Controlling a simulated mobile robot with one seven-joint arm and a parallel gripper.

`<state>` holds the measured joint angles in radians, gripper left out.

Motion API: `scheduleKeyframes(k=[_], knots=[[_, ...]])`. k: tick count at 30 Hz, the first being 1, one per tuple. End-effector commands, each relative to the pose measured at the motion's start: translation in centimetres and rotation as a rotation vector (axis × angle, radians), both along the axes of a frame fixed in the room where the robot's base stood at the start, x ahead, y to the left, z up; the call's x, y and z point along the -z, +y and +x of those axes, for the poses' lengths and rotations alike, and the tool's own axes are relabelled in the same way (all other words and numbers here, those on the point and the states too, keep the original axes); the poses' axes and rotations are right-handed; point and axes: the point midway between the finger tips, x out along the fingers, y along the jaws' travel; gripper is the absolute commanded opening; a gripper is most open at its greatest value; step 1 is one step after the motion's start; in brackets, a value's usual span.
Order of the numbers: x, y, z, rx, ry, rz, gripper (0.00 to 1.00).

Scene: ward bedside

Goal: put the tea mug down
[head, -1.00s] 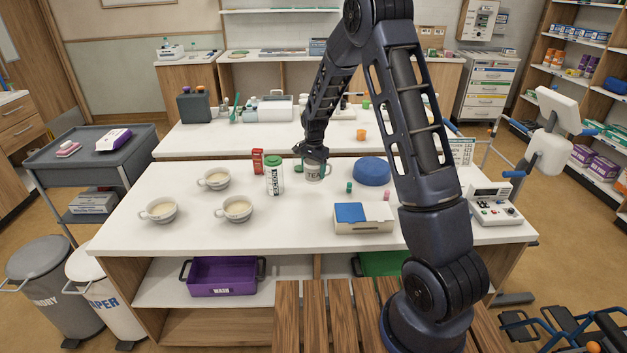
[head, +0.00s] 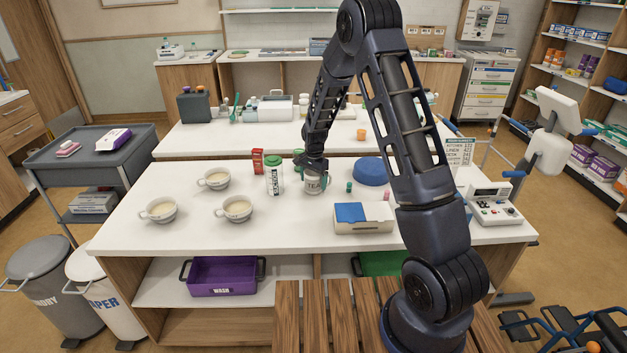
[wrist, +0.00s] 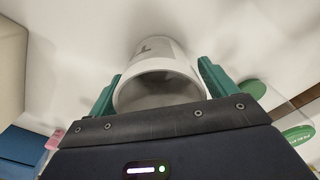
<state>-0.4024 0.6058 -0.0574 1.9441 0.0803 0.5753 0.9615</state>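The tea mug (head: 312,184) is a pale grey-white mug with dark TEA lettering. It is near the middle of the white table (head: 290,218), right of the white bottle with the green lid. My gripper (head: 313,168) comes down on it from above. In the wrist view the mug (wrist: 157,88) sits between the two green fingers of my gripper (wrist: 158,84), one on each side, and looks held. The mug looks upright and at or very near the tabletop; I cannot tell whether its base touches.
A white bottle with green lid (head: 274,177) stands close left, with a red box (head: 257,160) behind. Several cream-filled cups (head: 238,208) are further left. A blue dome (head: 369,171) and a white-and-blue box (head: 362,218) are to the right. The table front is clear.

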Motion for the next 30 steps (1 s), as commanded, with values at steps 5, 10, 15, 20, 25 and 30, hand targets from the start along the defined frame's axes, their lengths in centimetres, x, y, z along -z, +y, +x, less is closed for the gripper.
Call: scheduleKeyframes(k=[5, 10, 15, 20, 25, 30], knots=[[0.0, 0.0, 0.0, 0.0, 0.0, 0.0, 0.91], [-0.2, 0.0, 0.0, 0.0, 0.0, 0.0, 0.91], [-1.7, 0.0, 0.0, 0.0, -0.003, 0.001, 0.91], [-4.6, 0.0, 0.0, -0.001, -0.003, 0.001, 0.91], [-7.9, -0.1, 0.0, -0.001, -0.003, 0.001, 0.91], [-10.5, -0.1, -0.1, 0.0, -0.003, 0.0, 0.91]])
